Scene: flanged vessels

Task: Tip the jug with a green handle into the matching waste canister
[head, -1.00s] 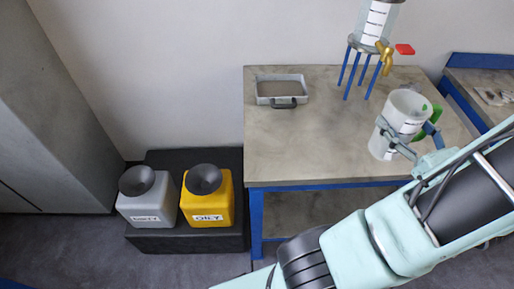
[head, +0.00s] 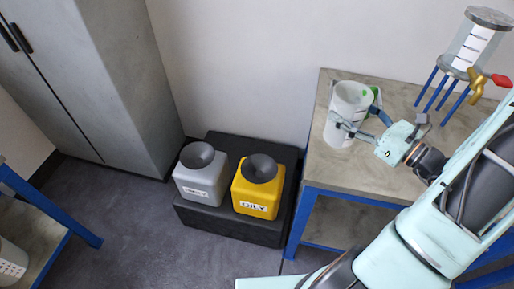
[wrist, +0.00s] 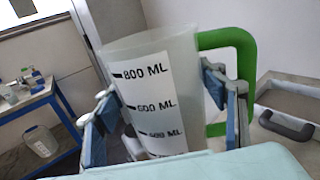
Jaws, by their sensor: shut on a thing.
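The jug (head: 348,112) is a translucent white cylinder with a green handle (head: 375,97). It is close to upright at the left end of the bench; I cannot tell how far it is above the top. My gripper (head: 360,122) is shut around its sides. In the wrist view the jug (wrist: 155,95) shows an ML scale, with the green handle (wrist: 245,70) at right and blue finger pads on both sides. Its contents are unclear. A yellow canister (head: 256,192) labelled "OILY" and a grey canister (head: 199,180) with an unreadable label have dark funnels.
Both canisters stand on a black platform (head: 230,228) left of the bench (head: 385,170). A tank (head: 472,45) with a brass tap and red lever stands on blue legs at right. A grey tray (wrist: 292,110) shows in the wrist view. A grey cabinet (head: 110,80) stands at left.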

